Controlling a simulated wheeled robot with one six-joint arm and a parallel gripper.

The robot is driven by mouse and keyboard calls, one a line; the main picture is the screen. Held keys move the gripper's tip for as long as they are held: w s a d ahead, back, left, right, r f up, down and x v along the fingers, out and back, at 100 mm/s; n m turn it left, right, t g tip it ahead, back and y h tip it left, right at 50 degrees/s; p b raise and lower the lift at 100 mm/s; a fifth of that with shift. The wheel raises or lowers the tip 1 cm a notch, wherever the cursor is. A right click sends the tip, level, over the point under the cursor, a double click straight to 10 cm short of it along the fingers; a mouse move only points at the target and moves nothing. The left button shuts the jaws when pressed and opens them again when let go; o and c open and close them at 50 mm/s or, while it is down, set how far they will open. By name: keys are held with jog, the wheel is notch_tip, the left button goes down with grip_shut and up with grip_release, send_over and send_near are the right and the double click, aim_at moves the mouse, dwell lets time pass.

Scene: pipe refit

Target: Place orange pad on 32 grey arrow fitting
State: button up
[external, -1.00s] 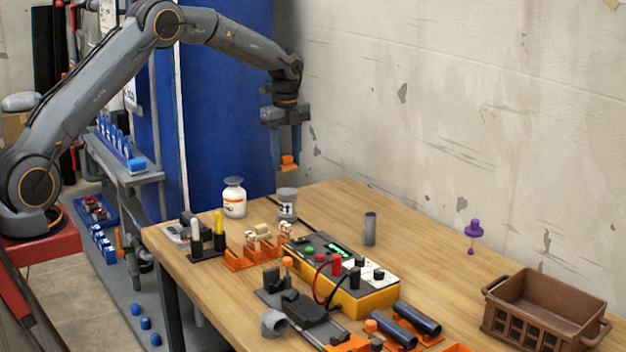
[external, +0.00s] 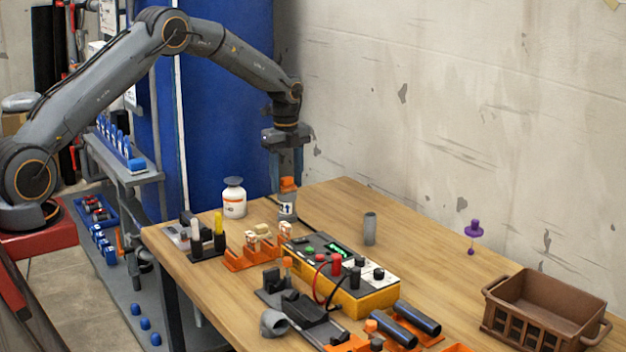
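The orange pad (external: 288,184) is between the fingers of my gripper (external: 287,180), which is shut on it. The gripper points straight down. The pad is at the top of the grey fitting with an arrow label (external: 287,208), which stands upright on the wooden table near its back edge. The pad looks in line with the fitting and at or just above its top; I cannot tell whether they touch. The number on the fitting is too small to read.
A white bottle (external: 234,198) stands just left of the fitting. An orange rack (external: 250,260) and a yellow meter (external: 345,278) are in front. A grey cylinder (external: 370,229) stands to the right. A brown crate (external: 545,312) is at the far right.

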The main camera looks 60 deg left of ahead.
aim_at(286, 178)
jog(key=shift+o, duration=0.6)
jog(key=shift+r, duration=0.25)
notch_tip(286, 178, up, 12)
jog(key=b, duration=0.4)
jog(key=s+d+f+n, duration=0.3)
jog(key=s+d+n, duration=0.2)
jog(key=s, duration=0.7)
jog(key=s+d+f+n, duration=0.3)
jog(key=s+d+n, duration=0.3)
jog(key=s, duration=0.7)
jog(key=s+d+f+n, duration=0.3)
jog(key=s+d+n, duration=0.3)
jog(key=s, duration=0.7)
jog(key=shift+f+n+t, duration=0.3)
jog(key=shift+f+n, duration=0.1)
jog(key=shift+n, duration=0.1)
